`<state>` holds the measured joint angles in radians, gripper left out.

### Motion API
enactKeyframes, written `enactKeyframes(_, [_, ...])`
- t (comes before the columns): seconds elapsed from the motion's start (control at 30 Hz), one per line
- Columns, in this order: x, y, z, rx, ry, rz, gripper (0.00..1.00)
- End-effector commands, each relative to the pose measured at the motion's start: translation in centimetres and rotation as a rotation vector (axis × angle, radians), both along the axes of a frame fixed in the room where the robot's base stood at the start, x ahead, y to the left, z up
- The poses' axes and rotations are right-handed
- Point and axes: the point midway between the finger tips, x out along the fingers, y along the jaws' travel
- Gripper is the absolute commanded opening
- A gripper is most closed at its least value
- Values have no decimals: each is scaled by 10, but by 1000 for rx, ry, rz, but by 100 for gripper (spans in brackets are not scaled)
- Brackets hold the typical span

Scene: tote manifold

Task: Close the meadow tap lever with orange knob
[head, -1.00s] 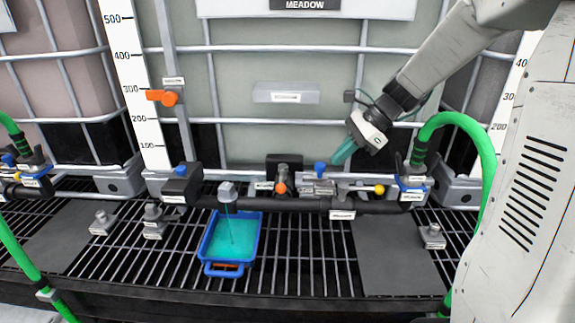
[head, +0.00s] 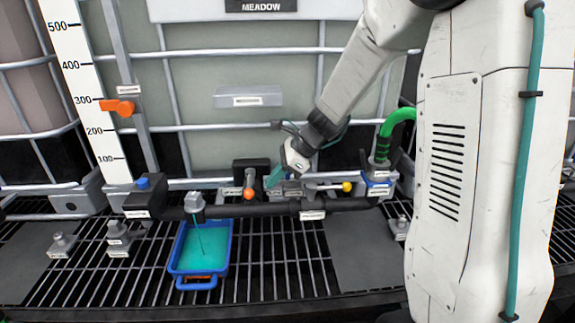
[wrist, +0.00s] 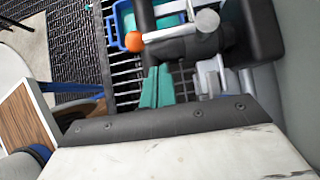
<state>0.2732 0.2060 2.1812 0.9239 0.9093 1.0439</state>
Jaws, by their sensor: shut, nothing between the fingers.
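The meadow tap lever with an orange knob (head: 249,194) stands on the black manifold pipe below the MEADOW sign. Its knob also shows in the wrist view (wrist: 134,42), at the end of a light rod beside a black block. My gripper (head: 272,179) has teal fingers and is shut with nothing between them. It is just right of the knob in the head view, close to the lever; I cannot tell whether it touches. In the wrist view the shut fingers (wrist: 158,86) lie beside the knob, apart from it in the picture.
A thin stream falls from a grey outlet (head: 195,203) into a blue tray (head: 228,245) holding teal liquid. A yellow-knobbed lever (head: 346,187) is right of my gripper. A green hose (head: 388,127) rises further right. The tank's bars (head: 230,126) stand behind.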

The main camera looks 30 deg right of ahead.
Motion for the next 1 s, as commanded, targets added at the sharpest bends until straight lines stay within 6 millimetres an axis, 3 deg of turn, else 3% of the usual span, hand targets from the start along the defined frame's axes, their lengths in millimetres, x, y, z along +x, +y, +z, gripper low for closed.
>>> enactKeyframes(0.23, [11, 25, -4, -1, -3, 2, 0])
enactKeyframes(0.73, [12, 30, -4, 0, -3, -8, 0])
enactKeyframes(1.0, [12, 43, -4, -1, -4, -95, 0])
